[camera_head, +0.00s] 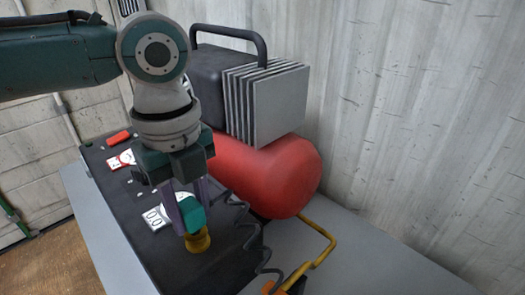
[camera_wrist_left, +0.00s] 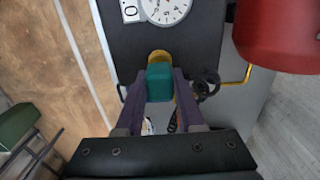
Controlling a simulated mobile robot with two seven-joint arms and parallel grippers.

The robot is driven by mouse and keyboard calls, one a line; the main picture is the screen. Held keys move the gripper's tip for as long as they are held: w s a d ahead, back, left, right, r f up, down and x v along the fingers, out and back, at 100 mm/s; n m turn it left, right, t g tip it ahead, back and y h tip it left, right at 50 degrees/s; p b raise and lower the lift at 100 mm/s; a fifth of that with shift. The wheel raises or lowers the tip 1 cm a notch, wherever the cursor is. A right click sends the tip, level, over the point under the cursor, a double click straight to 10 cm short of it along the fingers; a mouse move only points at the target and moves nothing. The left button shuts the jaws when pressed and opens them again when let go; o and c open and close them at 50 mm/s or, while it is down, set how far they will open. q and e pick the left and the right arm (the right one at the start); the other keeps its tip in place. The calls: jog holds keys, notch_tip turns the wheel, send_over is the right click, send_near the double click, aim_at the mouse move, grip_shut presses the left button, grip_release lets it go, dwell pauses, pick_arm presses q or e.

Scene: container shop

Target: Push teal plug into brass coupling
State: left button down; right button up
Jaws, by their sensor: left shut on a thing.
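The teal plug (camera_head: 193,213) is between the purple fingers of my left gripper (camera_head: 186,212), which is shut on it. The brass coupling (camera_head: 198,241) is just below the plug in the head view, on the dark panel. In the wrist view the teal plug (camera_wrist_left: 160,84) lies between the fingertips of my left gripper (camera_wrist_left: 159,88), with the brass coupling (camera_wrist_left: 158,55) partly hidden behind it. The plug appears lined up with the coupling; I cannot tell whether it touches or is partly inside. My right gripper is not in view.
A red compressor tank (camera_head: 265,175) with a finned grey block (camera_head: 266,100) stands right of the panel (camera_head: 225,262). A coiled dark hose (camera_head: 247,232) and a yellow pipe (camera_head: 322,250) run beside it. A round gauge (camera_wrist_left: 166,8) is near the coupling. The grey bench (camera_head: 370,262) is clear at right.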

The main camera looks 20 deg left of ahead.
aim_at(189, 205)
pick_arm(q)
jog(key=shift+p, duration=0.35)
dwell(0.3)
jog(key=shift+f+b, duration=0.4)
jog(key=shift+f, duration=0.2)
dwell(0.4)
jog(key=shift+c, duration=2.2)
grip_release()
notch_tip(189, 205, up, 10)
